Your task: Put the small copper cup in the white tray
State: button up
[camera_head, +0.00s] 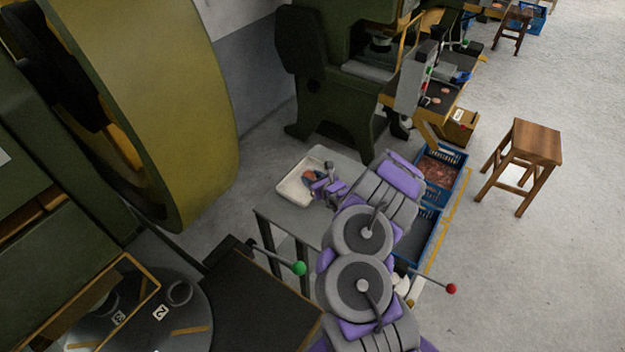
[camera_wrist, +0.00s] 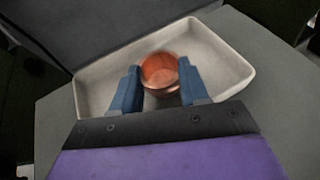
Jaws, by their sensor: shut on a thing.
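The small copper cup (camera_wrist: 160,72) sits between the two blue fingers of my gripper (camera_wrist: 159,88) in the wrist view. My gripper is shut on it, and the cup's open top faces the camera. The white tray (camera_wrist: 226,50) lies behind and around the cup in this view. In the head view, my gripper (camera_head: 318,184) is over the white tray (camera_head: 290,190), with the cup (camera_head: 308,175) partly hidden by the fingers. I cannot tell whether the cup touches the tray floor.
The tray stands on a small grey table (camera_head: 287,224). Blue crates (camera_head: 462,172) stand to its right, one holding copper pieces. A wooden stool (camera_head: 536,143) stands further right on open floor. A large green machine wheel (camera_head: 170,110) is at left. Levers with green (camera_head: 299,268) and red knobs stick out nearby.

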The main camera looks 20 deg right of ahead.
jog(key=o, duration=0.7)
jog(key=shift+a, duration=0.5)
jog(key=shift+o, duration=1)
jog(key=shift+a, duration=0.4)
jog(key=shift+o, duration=1.2)
jog(key=shift+a+r, duration=0.1)
jog(key=shift+a, duration=0.05)
jog(key=shift+d, duration=0.8)
jog(key=shift+s+d, duration=0.2)
jog(key=shift+s, duration=0.05)
jog(key=p+v, duration=0.1)
jog(key=v, duration=0.1)
jog(key=a+p+v, duration=0.1)
jog(key=v, duration=0.1)
jog(key=r+p+v, duration=0.1)
jog(key=v, duration=0.2)
jog(key=shift+w+a, duration=0.1)
jog(key=shift+a, duration=0.1)
jog(key=s, duration=0.1)
jog(key=s+d+p, duration=0.1)
jog(key=s+p, duration=0.1)
jog(key=shift+s+d+r, duration=0.2)
jog(key=shift+d+r, duration=0.15)
jog(key=shift+d, duration=0.05)
jog(key=shift+s+a+r, duration=0.1)
jog(key=shift+s+a, duration=0.05)
jog(key=shift+s, duration=0.2)
jog(key=shift+a, duration=0.3)
jog(key=shift+d, duration=0.35)
jog(key=shift+s, duration=0.1)
